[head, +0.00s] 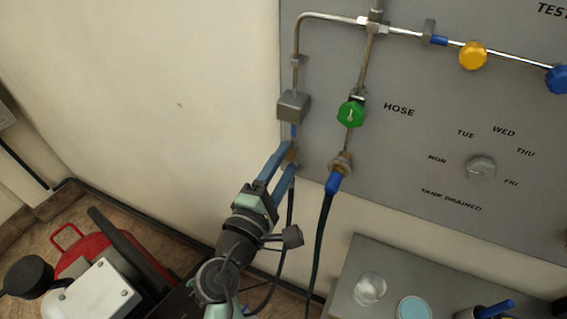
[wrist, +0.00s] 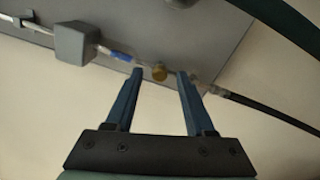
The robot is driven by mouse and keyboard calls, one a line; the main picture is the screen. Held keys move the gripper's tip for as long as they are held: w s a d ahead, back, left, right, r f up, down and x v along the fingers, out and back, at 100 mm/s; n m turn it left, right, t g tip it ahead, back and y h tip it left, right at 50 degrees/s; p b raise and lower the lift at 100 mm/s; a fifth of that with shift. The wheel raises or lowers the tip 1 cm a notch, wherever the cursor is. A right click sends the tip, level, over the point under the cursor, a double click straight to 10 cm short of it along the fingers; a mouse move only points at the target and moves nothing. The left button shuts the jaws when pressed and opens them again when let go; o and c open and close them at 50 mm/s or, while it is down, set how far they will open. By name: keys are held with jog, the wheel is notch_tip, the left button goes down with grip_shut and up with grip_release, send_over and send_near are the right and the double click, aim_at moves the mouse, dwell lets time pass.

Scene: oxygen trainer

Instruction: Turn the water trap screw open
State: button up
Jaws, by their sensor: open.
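The water trap is a grey box (head: 293,106) on the left edge of the grey panel, with a short blue pipe piece below it. The box also shows in the wrist view (wrist: 76,44). A small brass screw (wrist: 159,72) sits along that line, past the blue piece. In the head view my fingers partly cover it. My gripper (head: 286,158) is open, with blue fingers pointing up at the screw. In the wrist view the fingertips (wrist: 160,75) lie on either side of the screw with gaps. I cannot tell whether they reach its depth.
A green valve knob (head: 350,114) and a hose fitting (head: 341,163) with a dark hose are right of my gripper. A black hose hangs below the trap line. A yellow knob (head: 473,55) and a grey dial (head: 481,168) are further right. A shelf (head: 345,270) holds a glass.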

jog(key=b+v, duration=0.2)
jog(key=v, duration=1.1)
jog(key=shift+b, duration=0.35)
jog(key=w+d+r+m+t+y, duration=0.1)
jog(key=w+r+m, duration=0.2)
jog(key=r, duration=0.4)
jog(key=w+d+r+m+t+y+p, duration=0.1)
jog(key=w+r+m, duration=0.1)
jog(key=r+m, duration=0.35)
jog(key=w+d+r+m+t, duration=0.1)
jog(key=w+r+m, duration=0.15)
jog(key=r, duration=0.55)
jog(key=s+d+r+m+t+y, duration=0.1)
jog(key=s+r+t, duration=0.3)
jog(key=r, duration=0.8)
jog(key=s+d+r+m+t+y+p, duration=0.1)
jog(key=s+r+m+t+y, duration=0.2)
jog(key=r, duration=1)
jog(key=shift+s+d+m+t+y, duration=0.4)
jog(key=shift+s+m+y, duration=0.1)
jog(key=shift+s+m, duration=0.35)
